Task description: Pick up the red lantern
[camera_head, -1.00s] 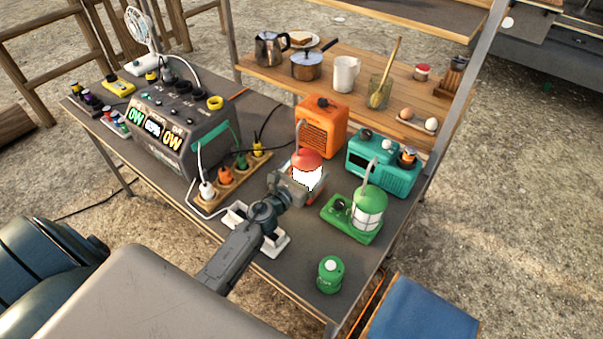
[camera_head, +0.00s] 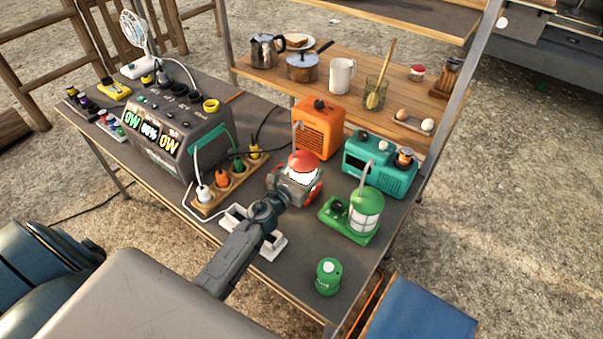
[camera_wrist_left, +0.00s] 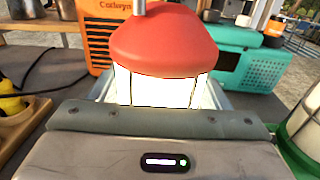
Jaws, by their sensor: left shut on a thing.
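The red lantern (camera_head: 304,162) has a red domed cap and a glowing white body. It is upright over the dark table in the head view. My left gripper (camera_head: 297,186) reaches it from the front and is shut on it. In the left wrist view the lantern (camera_wrist_left: 160,45) fills the upper middle, right in front of the gripper (camera_wrist_left: 160,105). The gripper's body hides the lantern's lower part there. I cannot tell whether its base still touches the table. My right gripper is not in view.
A green lantern (camera_head: 364,212) stands close on the right. An orange heater (camera_head: 317,130) and a teal radio (camera_head: 380,165) stand behind. A power strip (camera_head: 232,180) with plugs and cables lies left. A green canister (camera_head: 328,277) stands near the table's front edge.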

